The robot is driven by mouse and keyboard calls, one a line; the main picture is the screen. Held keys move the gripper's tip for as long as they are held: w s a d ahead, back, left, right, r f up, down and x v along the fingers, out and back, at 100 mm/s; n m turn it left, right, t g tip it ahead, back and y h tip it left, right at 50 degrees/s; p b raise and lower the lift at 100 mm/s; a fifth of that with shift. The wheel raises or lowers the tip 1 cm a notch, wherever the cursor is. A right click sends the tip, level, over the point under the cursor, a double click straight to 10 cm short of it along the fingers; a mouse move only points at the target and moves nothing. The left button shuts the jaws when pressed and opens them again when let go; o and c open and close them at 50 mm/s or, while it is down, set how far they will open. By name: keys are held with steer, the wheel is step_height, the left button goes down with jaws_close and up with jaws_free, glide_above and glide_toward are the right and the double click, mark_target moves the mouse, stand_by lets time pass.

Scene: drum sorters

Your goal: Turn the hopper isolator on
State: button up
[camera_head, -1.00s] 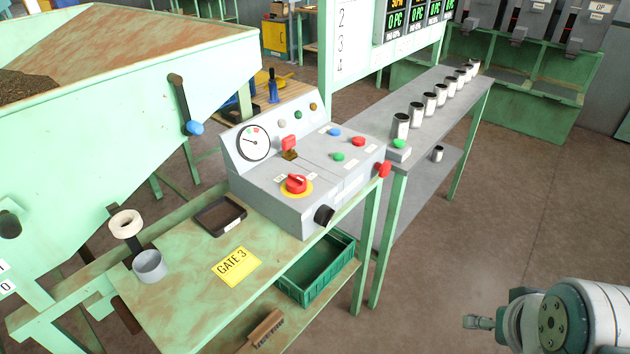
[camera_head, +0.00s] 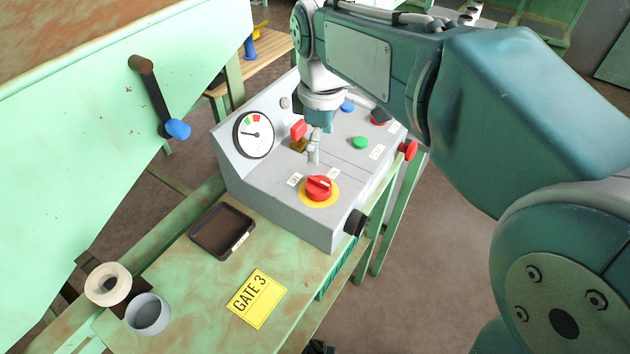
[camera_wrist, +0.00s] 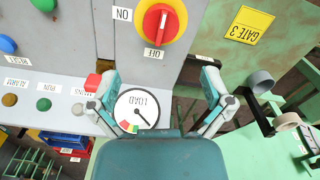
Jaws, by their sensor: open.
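A red rotary knob (camera_head: 318,187) on a yellow disc sits on the top face of the grey control box (camera_head: 290,215). The wrist view shows the knob (camera_wrist: 160,22) at the top, with an ON label (camera_wrist: 122,14) to its left and an OFF label (camera_wrist: 153,53) below. The white mark on the knob appears to line up with OFF. My gripper (camera_head: 314,155) is above the box, just behind the knob in the head view, apart from it. In the wrist view its two fingers (camera_wrist: 157,78) are spread wide with nothing between them.
A dial gauge (camera_head: 254,134), a red-topped switch (camera_head: 298,131), a green button (camera_head: 360,142) and a red side button (camera_head: 407,150) surround the knob. A tray (camera_head: 222,231), grey cup (camera_head: 148,314) and tape roll (camera_head: 108,284) lie left.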

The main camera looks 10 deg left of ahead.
glide_above(322, 181)
steer(key=f, duration=0.4)
steer(key=shift+d+f, duration=0.2)
steer(key=shift+d, duration=0.2)
steer(key=f, duration=0.1)
steer(key=a+f, duration=0.1)
steer(key=f, duration=0.1)
steer(key=a+f, duration=0.1)
steer(key=f, duration=0.1)
steer(key=shift+a+f, duration=0.15)
steer(key=shift+f, duration=0.3)
steer(key=shift+d, duration=0.85)
steer(key=shift+a, duration=0.15)
steer(key=c, duration=0.7)
steer(key=shift+a+f, duration=0.1)
steer(key=shift+a, duration=0.2)
steer(key=c, duration=0.4)
steer(key=shift+o, duration=0.2)
